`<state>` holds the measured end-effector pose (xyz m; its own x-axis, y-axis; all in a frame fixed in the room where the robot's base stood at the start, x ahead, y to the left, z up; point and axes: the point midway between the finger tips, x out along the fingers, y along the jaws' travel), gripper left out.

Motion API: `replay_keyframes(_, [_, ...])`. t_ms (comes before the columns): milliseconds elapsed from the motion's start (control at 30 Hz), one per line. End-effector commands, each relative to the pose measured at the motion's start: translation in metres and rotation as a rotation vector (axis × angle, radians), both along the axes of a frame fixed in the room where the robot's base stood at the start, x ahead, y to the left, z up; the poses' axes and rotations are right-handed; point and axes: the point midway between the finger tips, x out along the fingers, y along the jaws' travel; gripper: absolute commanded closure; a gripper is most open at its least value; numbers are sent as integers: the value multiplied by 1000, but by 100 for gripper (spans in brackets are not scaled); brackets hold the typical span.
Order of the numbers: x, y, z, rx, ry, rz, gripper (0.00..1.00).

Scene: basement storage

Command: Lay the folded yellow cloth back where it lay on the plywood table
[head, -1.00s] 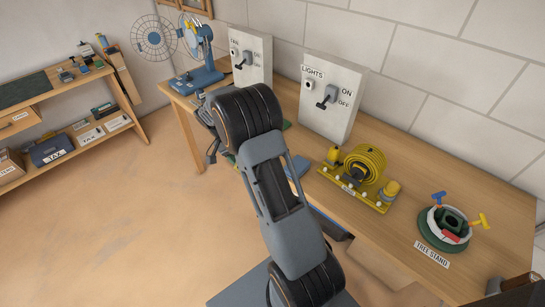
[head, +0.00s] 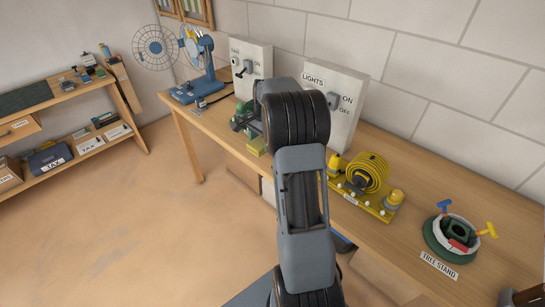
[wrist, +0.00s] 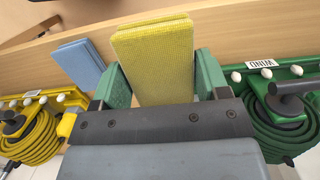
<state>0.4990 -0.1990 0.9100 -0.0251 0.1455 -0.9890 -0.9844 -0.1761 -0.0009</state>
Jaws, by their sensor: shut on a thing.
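The folded yellow cloth (wrist: 152,55) is clamped between the two green fingers of my gripper (wrist: 160,78) in the wrist view. My arm hides the blue cloth and most of my gripper in the head view.
A yellow hose winder (head: 365,175) stands right of my arm, with a green winder (wrist: 285,105) on the other side of the cloth. The lights box (head: 340,85), fan box (head: 250,65), blue fan (head: 200,70) and tree stand (head: 452,238) are also on the table.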

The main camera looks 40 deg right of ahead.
Motion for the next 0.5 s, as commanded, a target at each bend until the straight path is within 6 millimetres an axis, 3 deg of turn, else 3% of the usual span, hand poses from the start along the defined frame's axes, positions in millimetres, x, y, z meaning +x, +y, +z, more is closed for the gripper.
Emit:
replay_keyframes(100, [-6,-11,-16,2,3,-2,50])
replay_keyframes(500, [-17,-31,-44,1,4,-2,50])
